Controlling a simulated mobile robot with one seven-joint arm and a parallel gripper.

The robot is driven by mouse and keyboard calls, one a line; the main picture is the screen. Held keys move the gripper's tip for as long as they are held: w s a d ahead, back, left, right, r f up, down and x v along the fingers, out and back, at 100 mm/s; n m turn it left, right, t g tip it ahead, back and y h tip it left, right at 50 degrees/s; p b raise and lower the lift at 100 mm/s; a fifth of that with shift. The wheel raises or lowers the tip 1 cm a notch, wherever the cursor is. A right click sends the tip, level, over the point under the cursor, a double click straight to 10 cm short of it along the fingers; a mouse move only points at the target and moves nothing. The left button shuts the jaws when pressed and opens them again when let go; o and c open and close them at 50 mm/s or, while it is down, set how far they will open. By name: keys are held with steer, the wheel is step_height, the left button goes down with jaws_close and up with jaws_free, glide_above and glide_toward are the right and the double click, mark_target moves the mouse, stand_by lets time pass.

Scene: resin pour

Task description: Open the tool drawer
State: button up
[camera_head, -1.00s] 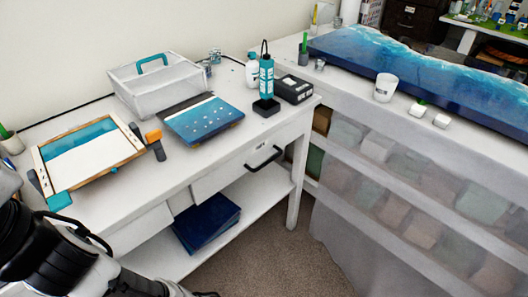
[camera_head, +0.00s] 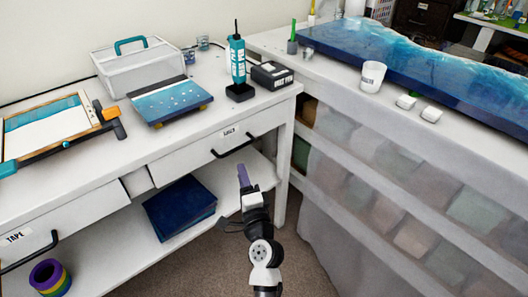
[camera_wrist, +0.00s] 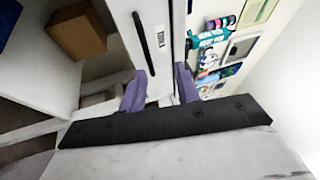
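The tool drawer (camera_head: 205,157) is the right-hand white drawer under the table, with a small label and a black bar handle (camera_head: 236,147). Its front looks flush with the table and no inside shows in the head view. My gripper (camera_head: 242,172), with purple fingers, is just below and in front of the handle, apart from it. In the wrist view my gripper (camera_wrist: 158,72) is open, with an empty gap between the fingers. The handle (camera_wrist: 145,45) stands upright in that picture, beyond the left fingertip, with the label beside it.
A drawer labelled TAPE (camera_head: 70,215) is at left. Dark blue panels (camera_head: 180,207) and a tape stack (camera_head: 50,278) are on the lower shelf. A UV-lamp-like teal device (camera_head: 237,62) and a black box (camera_head: 272,75) stand above the drawer. A plastic-covered shelf (camera_head: 400,175) flanks the right.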

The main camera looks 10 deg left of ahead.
mark_target(239, 147)
steer(key=shift+m+h, duration=0.3)
steer(key=shift+m, duration=0.3)
steer(key=p+x, duration=0.1)
steer(key=x, duration=0.2)
steer(key=d+f+p+x, duration=0.1)
steer(key=p+x, duration=0.1)
steer(key=x, duration=0.2)
steer(key=w+f+p+x, duration=0.1)
steer(key=x, duration=0.3)
steer(key=shift+w+d+f+p, duration=0.1)
steer(key=shift+w+p, duration=0.1)
steer(key=shift+p, duration=0.15)
steer(key=shift+w+a, duration=0.3)
steer(key=shift+w, duration=0.25)
steer(key=shift+c, duration=0.4)
jaws_close()
